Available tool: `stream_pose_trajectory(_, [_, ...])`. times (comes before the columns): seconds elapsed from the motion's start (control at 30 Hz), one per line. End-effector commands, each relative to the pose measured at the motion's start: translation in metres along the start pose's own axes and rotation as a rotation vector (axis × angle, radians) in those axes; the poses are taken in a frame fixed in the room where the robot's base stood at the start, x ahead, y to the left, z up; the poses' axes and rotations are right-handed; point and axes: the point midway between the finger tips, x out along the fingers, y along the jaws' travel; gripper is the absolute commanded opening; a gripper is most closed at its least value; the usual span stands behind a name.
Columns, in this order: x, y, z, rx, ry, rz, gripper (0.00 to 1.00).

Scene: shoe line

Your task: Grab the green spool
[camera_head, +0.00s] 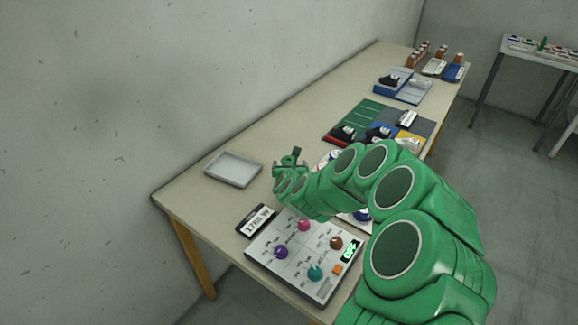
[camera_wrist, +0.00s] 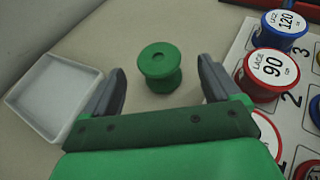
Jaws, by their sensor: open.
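The green spool (camera_wrist: 160,68) stands upright on the table in the wrist view, between and just beyond my open fingers. My gripper (camera_wrist: 162,88) is open and empty, with one grey finger on each side of the spool's line. In the head view my gripper (camera_head: 290,160) is over the table, to the right of the grey tray. My green arm covers part of the table there, and I cannot clearly make out the spool apart from the gripper.
A shallow grey tray (camera_wrist: 52,95) lies left of my gripper. A blue-rimmed spool (camera_wrist: 279,30) and a red-rimmed spool (camera_wrist: 266,75) stand on a numbered board at right. A control panel (camera_head: 304,254) with coloured knobs is at the table's near end. Bare table lies beyond the spool.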

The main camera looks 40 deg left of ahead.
Motion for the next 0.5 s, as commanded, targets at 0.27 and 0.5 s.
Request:
stream_pose_trajectory(0.27, [0.017, 0.001, -0.002, -0.004, 0.004, 0.002, 0.90])
stream_pose_trajectory(0.5, [0.033, 0.000, 0.000, -0.006, -0.001, 0.000, 0.90])
